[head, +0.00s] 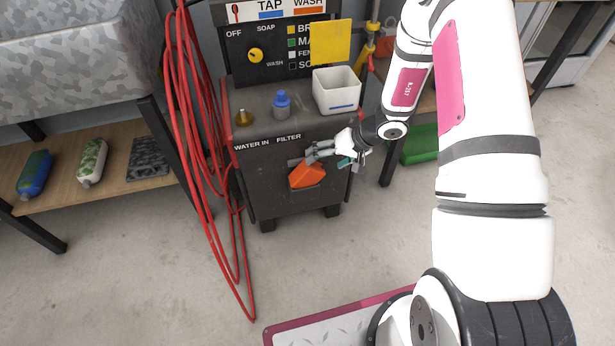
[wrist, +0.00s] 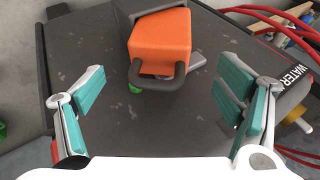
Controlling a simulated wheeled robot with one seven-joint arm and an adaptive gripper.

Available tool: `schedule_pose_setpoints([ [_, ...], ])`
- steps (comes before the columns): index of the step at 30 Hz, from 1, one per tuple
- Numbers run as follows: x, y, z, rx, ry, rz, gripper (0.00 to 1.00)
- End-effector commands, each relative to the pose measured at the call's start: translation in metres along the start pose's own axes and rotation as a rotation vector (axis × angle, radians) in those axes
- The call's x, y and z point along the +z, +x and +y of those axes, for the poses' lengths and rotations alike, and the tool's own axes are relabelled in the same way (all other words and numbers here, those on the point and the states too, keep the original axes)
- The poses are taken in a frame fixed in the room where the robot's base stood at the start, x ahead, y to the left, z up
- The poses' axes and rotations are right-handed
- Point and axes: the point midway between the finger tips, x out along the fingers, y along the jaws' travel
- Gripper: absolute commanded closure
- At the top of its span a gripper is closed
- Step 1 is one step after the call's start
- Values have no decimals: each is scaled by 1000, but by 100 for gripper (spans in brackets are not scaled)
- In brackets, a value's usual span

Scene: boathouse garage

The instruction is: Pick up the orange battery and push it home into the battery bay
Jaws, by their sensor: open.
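The orange battery (head: 307,174) is at the front face of the dark washing unit, at the battery bay (head: 318,184), and sits at an angle. In the wrist view the battery (wrist: 160,38) is an orange block with a dark loop handle (wrist: 157,84) facing me. How deep it sits in the bay cannot be told. My gripper (head: 318,153) is just above and beside the battery in the head view. In the wrist view its teal-padded fingers (wrist: 158,95) are spread wide, one on each side of the handle, touching nothing. A small green spot by the handle is partly hidden.
The unit's top holds a white bin (head: 336,92), a blue-capped bottle (head: 282,105) and a brass fitting (head: 243,118). Red hoses (head: 190,110) hang at its left. A green crate (head: 420,146) stands at right. The floor in front is open.

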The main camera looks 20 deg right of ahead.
Motion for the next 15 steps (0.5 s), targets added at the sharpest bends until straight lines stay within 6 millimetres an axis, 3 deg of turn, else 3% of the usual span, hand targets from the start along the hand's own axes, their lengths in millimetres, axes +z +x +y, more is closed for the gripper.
schedule_pose_setpoints([
  [8, 1, 16, 0, 0, -1, 0, 14],
  [15, 4, 51, 0, -2, -1, -1, 14],
])
